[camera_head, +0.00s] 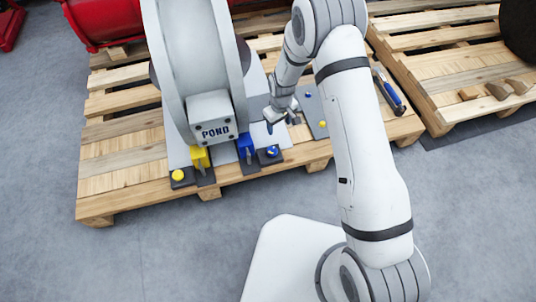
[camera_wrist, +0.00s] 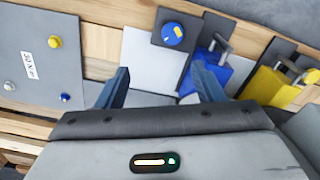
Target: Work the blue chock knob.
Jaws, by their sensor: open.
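The blue knob (camera_head: 271,152) is a round dial on a small dark plate at the pallet's front edge. In the wrist view, the blue knob (camera_wrist: 172,33) has a pale mark on its face and sits beyond the fingertips, slightly right of the middle of the gap. My gripper (camera_head: 281,117) is behind the knob in the head view, apart from it. In the wrist view, my gripper (camera_wrist: 160,70) is open, with two blue-grey fingers well apart and nothing between them.
A blue block (camera_head: 245,147) with a metal loop stands beside the knob. A yellow block (camera_head: 200,158) and yellow knob (camera_head: 178,175) are farther left. A grey panel (camera_wrist: 30,70) carries a yellow button and a blue one. The grey "POND" housing (camera_head: 212,120) rises behind the blocks.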

